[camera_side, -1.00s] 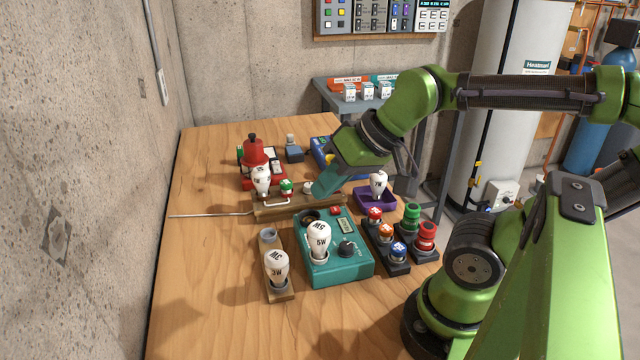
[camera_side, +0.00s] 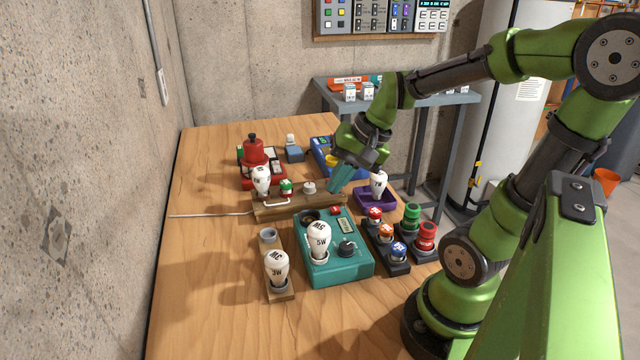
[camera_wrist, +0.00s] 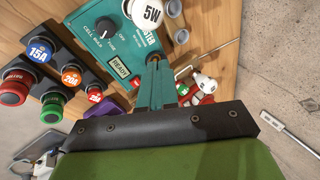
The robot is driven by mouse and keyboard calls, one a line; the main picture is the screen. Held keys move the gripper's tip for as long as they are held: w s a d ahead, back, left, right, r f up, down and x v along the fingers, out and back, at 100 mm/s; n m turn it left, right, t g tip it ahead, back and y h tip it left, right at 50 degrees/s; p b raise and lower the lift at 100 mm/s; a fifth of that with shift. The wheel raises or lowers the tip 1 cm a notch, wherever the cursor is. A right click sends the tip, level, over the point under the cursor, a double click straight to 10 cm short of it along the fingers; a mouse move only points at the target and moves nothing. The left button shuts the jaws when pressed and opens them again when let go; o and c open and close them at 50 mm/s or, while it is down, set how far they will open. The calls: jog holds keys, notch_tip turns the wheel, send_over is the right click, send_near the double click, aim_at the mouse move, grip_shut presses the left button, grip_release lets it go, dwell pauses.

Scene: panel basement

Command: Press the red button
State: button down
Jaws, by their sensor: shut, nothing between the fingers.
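The red button (camera_side: 335,210) is small and sits at the far right corner of the teal tester (camera_side: 355,268), beyond its display. In the wrist view, a small red patch (camera_wrist: 137,85) shows beside the READY display (camera_wrist: 120,67), partly hidden by my fingers. My gripper (camera_side: 332,191) is shut and empty. Its teal fingers slant down, with the tips just behind the red button in the side view. In the wrist view the fingertips (camera_wrist: 153,62) overlap the tester's edge. I cannot tell how high above the tester they are.
A white 5W bulb (camera_side: 319,238) and a black knob (camera_side: 347,249) stand on the tester. A wooden block (camera_side: 270,211) lies behind it. A purple tray (camera_side: 372,205) with a bulb and a rack of coloured fuses (camera_side: 385,248) are to the right. The front-left table is clear.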

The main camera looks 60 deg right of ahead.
aim_at(339, 209)
jog(key=w+d+f+m+t+y, duration=0.2)
jog(key=w+d+m+t, duration=0.1)
jog(key=d+m, duration=0.7)
jog(key=shift+w+f, duration=0.2)
jog(key=shift+w, duration=0.55)
jog(key=shift+f, duration=4.45)
jog(key=shift+f, duration=0.1)
jog(key=shift+f, duration=0.3)
